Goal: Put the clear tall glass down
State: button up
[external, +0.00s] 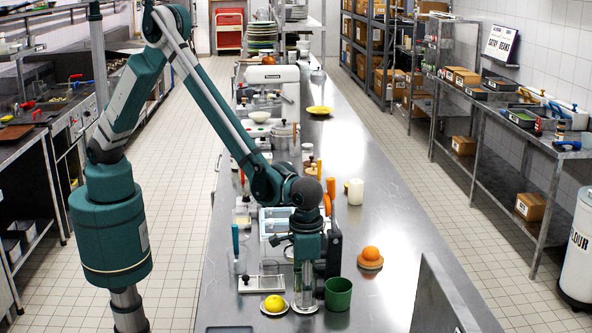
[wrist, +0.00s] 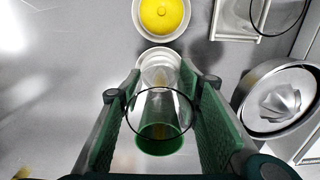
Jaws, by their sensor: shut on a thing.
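The clear tall glass (wrist: 158,92) is upright between the two green-padded fingers of my gripper (wrist: 160,108), which is shut on it. In the external view the glass (external: 305,284) hangs from my gripper (external: 306,268) above a small white saucer (external: 305,307). In the wrist view the glass base overlaps the saucer (wrist: 158,54); whether they touch I cannot tell. A green cup (external: 338,295) stands just right of the glass. It shows green through the glass in the wrist view (wrist: 160,139).
A yellow lemon (wrist: 162,14) sits in a white dish close to the saucer. A white tray (external: 262,284) and a grey juicer (wrist: 283,98) are nearby. An orange (external: 370,253) rests on a round stand.

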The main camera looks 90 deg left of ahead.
jog(key=shift+f, duration=0.1)
jog(key=o, duration=0.7)
notch_tip(320, 180, up, 12)
jog(key=shift+r, duration=0.1)
dwell(0.6)
dwell(0.6)
